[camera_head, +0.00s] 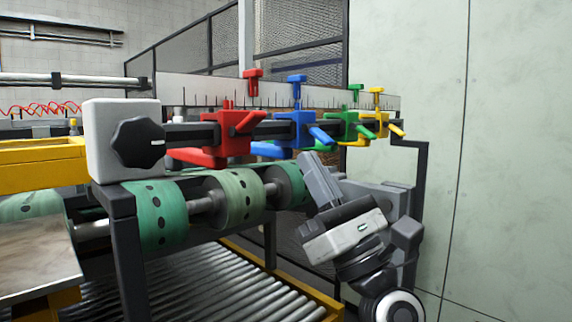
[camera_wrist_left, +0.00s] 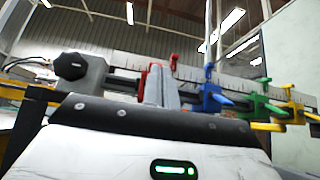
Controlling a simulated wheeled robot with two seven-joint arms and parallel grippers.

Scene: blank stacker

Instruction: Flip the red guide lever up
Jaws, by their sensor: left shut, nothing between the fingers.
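The red guide block (camera_head: 222,138) sits on the dark rail, left of the blue one. Its red lever (camera_head: 250,122) slants up to the right, while the blue lever (camera_head: 321,136) slants down to the right. My left gripper (camera_head: 318,160) is shut and empty, with its fingers pointing up, below and right of the red guide. It looks apart from the lever in the head view. In the left wrist view my gripper fingers (camera_wrist_left: 161,72) stand together in front of the red guide (camera_wrist_left: 143,80) and hide most of it. My right gripper is not in view.
Green guide (camera_head: 348,128) and yellow guide (camera_head: 378,123) follow along the rail. A grey block with a black knob (camera_head: 138,142) stands at the rail's left end. Green rollers (camera_head: 237,195) lie below the rail. A pale wall (camera_head: 505,150) stands on the right.

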